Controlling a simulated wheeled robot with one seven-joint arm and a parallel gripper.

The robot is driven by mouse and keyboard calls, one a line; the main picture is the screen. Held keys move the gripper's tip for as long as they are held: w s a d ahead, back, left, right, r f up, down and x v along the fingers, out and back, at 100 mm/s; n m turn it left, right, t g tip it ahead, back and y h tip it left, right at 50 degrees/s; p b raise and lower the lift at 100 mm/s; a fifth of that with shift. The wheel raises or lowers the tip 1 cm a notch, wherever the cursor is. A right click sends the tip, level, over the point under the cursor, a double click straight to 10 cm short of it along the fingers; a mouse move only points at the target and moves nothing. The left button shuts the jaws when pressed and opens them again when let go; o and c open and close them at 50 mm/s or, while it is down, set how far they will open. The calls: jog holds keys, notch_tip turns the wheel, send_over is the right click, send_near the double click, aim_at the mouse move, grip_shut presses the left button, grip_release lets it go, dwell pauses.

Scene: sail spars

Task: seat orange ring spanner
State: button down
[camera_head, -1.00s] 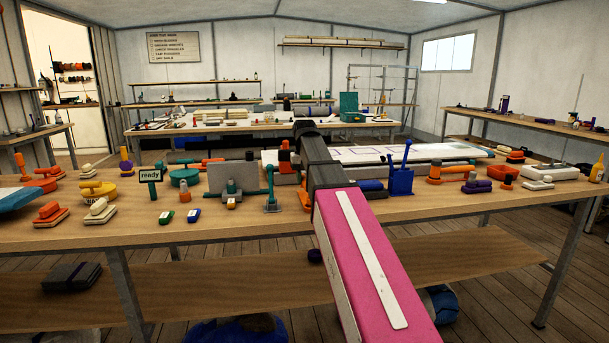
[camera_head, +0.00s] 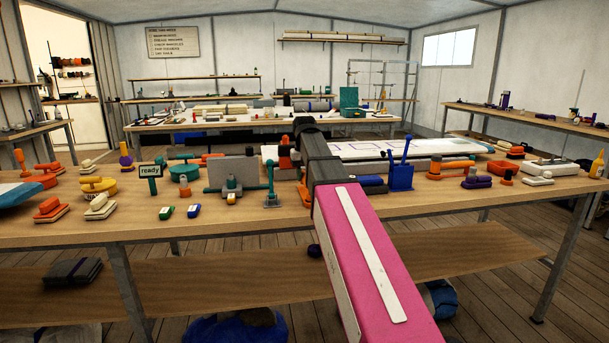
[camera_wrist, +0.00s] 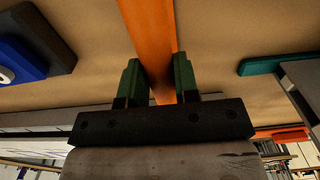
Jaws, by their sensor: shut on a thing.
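My gripper (camera_wrist: 159,70) has dark green fingers, seen in the wrist view, shut on an orange bar that I take to be the orange ring spanner (camera_wrist: 149,25). The bar runs from between the fingers up out of the top of the picture. Its ring end is not visible there. In the head view my pink and black arm reaches over the bench and hides the gripper. A small orange piece (camera_head: 303,191) shows beside the arm, and I cannot tell if it is the spanner. The place where the spanner seats is not clear in either view.
A grey upright plate (camera_head: 232,170) with teal and orange fittings stands left of my arm, near a "ready" sign (camera_head: 150,171). A blue holder (camera_head: 401,177) and an orange tool (camera_head: 450,168) are to the right. The bench's (camera_head: 350,215) front strip is mostly clear.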

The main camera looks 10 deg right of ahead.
jog(key=shift+f, duration=0.85)
jog(key=c, duration=0.8)
grip_release()
